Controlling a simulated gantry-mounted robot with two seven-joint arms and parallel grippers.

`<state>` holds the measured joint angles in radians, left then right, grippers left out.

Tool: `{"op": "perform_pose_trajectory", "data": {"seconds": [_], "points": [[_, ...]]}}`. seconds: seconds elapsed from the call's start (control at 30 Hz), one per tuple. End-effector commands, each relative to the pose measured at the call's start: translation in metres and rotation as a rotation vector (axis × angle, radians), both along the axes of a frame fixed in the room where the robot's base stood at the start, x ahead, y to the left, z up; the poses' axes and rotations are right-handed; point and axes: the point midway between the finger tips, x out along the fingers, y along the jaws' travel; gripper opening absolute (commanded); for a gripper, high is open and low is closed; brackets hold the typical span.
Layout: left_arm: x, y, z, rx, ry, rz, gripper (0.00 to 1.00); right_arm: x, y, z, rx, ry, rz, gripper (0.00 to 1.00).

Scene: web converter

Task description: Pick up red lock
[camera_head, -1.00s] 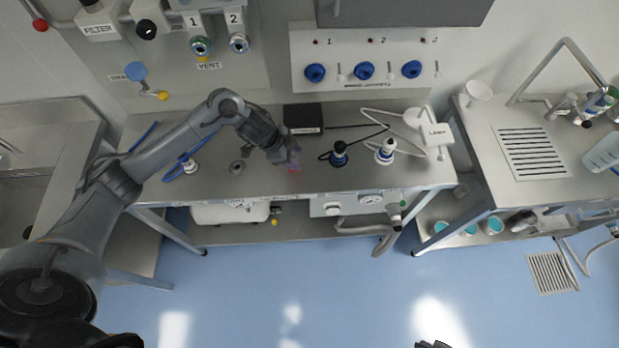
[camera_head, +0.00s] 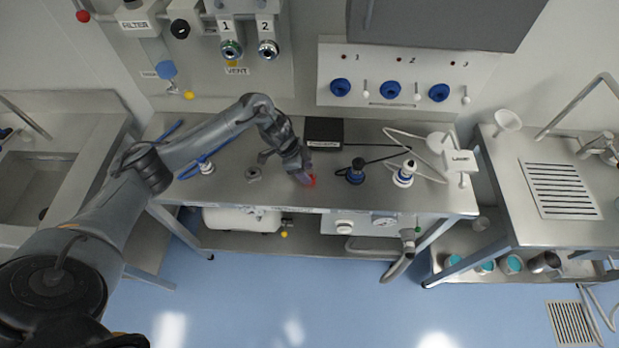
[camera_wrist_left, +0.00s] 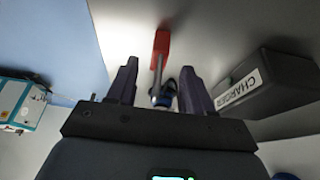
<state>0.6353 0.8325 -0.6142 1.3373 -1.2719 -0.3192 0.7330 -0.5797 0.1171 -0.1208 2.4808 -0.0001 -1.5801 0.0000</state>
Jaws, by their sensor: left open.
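The red lock (camera_wrist_left: 162,45) lies on the steel table in the left wrist view, with its grey shackle (camera_wrist_left: 157,75) pointing back between my left fingers. In the head view only a small red part of the lock (camera_head: 311,181) shows beside the fingertips, the rest hidden by my gripper. My left gripper (camera_head: 303,174) is over the table at the lock. In the left wrist view its two dark fingers (camera_wrist_left: 158,82) are apart, one on each side of the shackle, with visible gaps. I cannot tell the exact height. My right gripper is not in view.
A black charger box (camera_head: 324,132) stands close behind the gripper and to the right of the fingers in the left wrist view. A small metal fitting (camera_head: 254,174) is left.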

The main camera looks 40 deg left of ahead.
Motion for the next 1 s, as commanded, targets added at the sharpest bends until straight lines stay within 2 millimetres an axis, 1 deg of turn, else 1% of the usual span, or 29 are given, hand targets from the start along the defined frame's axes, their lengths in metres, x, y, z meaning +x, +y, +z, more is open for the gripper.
{"op": "perform_pose_trajectory", "data": {"seconds": [0.03,0.1,0.23,0.37,0.57,0.6,0.87,0.9,0.93,1.0], "points": [[0.0,-0.002,-0.008,-0.001,0.003,0.001,0.51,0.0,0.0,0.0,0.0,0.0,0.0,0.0],[0.001,-0.005,-0.017,-0.001,0.003,0.001,0.51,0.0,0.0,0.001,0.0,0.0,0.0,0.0],[0.004,-0.009,-0.03,-0.001,0.001,0.001,0.51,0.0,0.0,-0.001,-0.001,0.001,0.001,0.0],[0.006,-0.011,-0.035,0.0,0.0,0.0,0.51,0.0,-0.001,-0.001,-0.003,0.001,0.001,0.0],[0.006,-0.011,-0.036,0.0,0.0,-0.001,0.51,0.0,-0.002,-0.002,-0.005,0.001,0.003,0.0],[0.006,-0.01,-0.036,0.0,0.0,-0.001,0.5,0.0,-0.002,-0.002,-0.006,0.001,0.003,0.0],[0.006,-0.01,-0.036,0.001,-0.001,0.0,0.1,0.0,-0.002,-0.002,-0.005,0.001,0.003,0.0],[0.006,-0.01,-0.036,0.001,-0.001,0.0,0.04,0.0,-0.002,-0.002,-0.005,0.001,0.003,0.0],[0.006,-0.01,-0.036,0.001,-0.001,0.0,0.0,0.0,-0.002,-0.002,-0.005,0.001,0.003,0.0],[0.006,-0.01,-0.035,0.001,-0.001,0.0,0.0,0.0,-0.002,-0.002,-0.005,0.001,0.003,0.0]]}}
